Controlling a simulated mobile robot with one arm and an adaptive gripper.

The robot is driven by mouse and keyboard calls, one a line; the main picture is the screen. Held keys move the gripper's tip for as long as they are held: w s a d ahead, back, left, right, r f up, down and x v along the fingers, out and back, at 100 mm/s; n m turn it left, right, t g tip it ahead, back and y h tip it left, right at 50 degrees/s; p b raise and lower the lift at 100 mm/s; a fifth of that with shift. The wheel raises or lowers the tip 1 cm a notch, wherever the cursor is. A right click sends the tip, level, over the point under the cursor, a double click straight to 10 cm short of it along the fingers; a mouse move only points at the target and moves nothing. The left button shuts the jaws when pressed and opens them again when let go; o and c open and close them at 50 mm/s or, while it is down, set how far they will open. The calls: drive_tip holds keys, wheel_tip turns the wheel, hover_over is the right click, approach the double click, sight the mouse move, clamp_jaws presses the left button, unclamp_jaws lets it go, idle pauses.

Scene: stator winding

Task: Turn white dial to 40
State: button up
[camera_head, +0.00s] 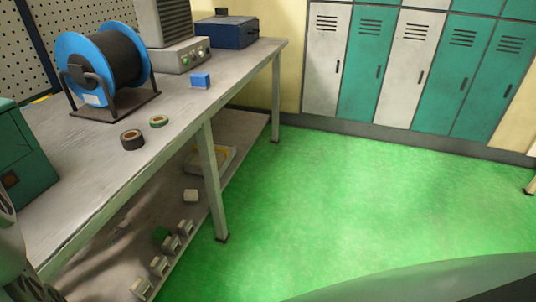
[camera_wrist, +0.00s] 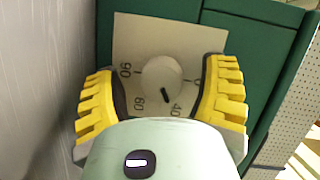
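The white dial (camera_wrist: 157,80) is a round knob on a pale square plate (camera_wrist: 185,38) fixed to a dark green panel (camera_wrist: 240,42). Numbers are printed around it, with 40 at its lower right. A short black mark on the knob sits at its lower right, on the side towards the 40; the exact reading is too small to tell. My gripper (camera_wrist: 160,72) is open, with one yellow ribbed finger on each side of the dial. I see a gap between each finger and the knob. The dial is not visible in the head view.
In the head view, a green box (camera_head: 22,160) stands at the workbench's left edge. Green floor (camera_head: 340,215) is clear before the lockers (camera_head: 370,68).

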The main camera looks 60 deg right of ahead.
drive_tip(key=v, duration=1)
drive_tip(key=shift+s+d+f, duration=0.15)
drive_tip(key=shift+s+d, duration=0.1)
drive_tip(key=shift+s+d+r, duration=0.2)
drive_tip(key=shift+s+d, duration=0.2)
drive_tip(key=shift+s, duration=0.2)
